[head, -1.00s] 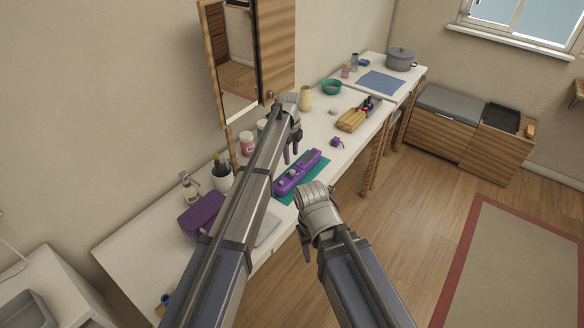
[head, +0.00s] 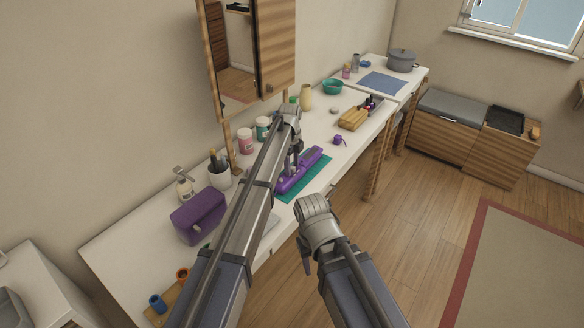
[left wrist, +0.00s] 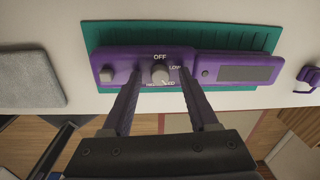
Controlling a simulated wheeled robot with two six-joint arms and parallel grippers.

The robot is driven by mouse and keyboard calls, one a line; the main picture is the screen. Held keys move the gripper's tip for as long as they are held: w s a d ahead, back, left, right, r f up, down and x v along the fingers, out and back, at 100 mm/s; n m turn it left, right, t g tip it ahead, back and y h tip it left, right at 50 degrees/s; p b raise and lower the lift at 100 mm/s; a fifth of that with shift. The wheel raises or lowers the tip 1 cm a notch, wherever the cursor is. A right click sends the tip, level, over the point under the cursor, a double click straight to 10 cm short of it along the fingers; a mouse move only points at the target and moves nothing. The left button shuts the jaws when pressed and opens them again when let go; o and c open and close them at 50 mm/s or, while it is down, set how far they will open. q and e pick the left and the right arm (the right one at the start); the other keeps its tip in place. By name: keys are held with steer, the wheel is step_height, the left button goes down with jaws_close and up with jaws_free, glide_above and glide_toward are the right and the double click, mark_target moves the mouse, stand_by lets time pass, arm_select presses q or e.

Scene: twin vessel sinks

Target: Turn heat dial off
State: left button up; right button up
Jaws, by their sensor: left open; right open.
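A purple device (head: 309,164) lies on a green mat (head: 318,181) on the white counter. In the left wrist view, its grey heat dial (left wrist: 159,76) sits between my left gripper's fingers. "OFF" is printed above the dial, "LOW" to its right and more small lettering below. I cannot tell clearly which mark the dial points to. My left gripper (head: 293,168) is open over the device, one finger on each side of the dial; contact is unclear. My right gripper (head: 306,258) is open and empty, in front of the counter edge, with its fingertips partly hidden.
A purple case (head: 198,216), a soap bottle (head: 184,187) and a brush cup (head: 219,176) stand left of my left arm. A small purple item (head: 338,140) and a wooden block (head: 354,119) lie beyond the mat. A mirror cabinet (head: 250,60) hangs above.

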arm_select(q)
steer(key=shift+c, duration=0.2)
jaws_close()
